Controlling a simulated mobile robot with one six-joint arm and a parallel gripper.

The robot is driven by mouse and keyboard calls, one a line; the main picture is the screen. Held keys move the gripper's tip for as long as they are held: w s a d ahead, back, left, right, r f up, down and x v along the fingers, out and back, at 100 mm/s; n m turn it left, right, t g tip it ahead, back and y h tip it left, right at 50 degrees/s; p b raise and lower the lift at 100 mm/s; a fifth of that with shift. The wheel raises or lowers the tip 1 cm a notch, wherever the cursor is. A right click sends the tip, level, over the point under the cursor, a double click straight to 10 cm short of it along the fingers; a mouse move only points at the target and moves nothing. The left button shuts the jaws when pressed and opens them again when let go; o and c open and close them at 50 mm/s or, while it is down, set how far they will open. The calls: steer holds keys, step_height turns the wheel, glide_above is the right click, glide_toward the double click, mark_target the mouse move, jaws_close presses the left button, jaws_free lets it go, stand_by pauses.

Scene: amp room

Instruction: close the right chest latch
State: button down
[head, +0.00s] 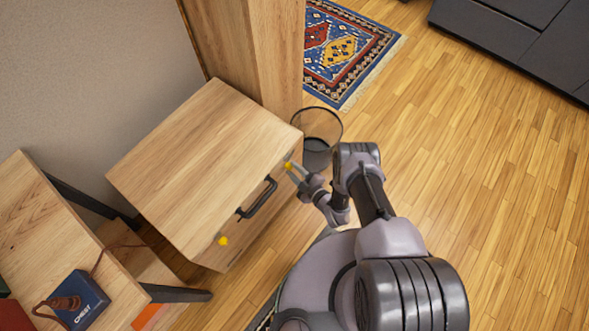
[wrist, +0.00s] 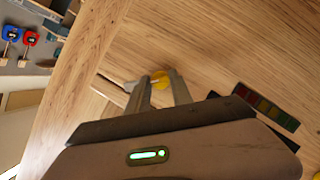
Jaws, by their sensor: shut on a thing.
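The wooden chest (head: 205,150) stands against the wall, with a dark handle (head: 258,199) on its front. The right chest latch (head: 288,165) is a small yellow piece near the front's upper right corner. A second yellow latch (head: 223,240) sits near the other end of the front. My gripper (head: 293,171) reaches the right latch from the front, its fingers shut on it. In the wrist view, the yellow latch (wrist: 160,79) shows between the two fingertips (wrist: 162,88), partly hidden by them. I cannot tell the latch's exact angle.
A dark see-through bin (head: 317,128) stands just beyond the chest's right corner, close to my arm. A wooden table (head: 45,220) with a blue box (head: 82,301) is at the left. A patterned rug (head: 345,45) lies behind. The floor (head: 480,170) at right is clear.

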steer(key=shift+s+f+n+t+b, duration=0.1)
steer(key=shift+f+n+t+b, duration=0.1)
steer(key=shift+n+t+b, duration=0.55)
steer(key=shift+n, duration=0.55)
steer(key=c, duration=1.1)
jaws_free()
steer(key=shift+r, duration=0.1)
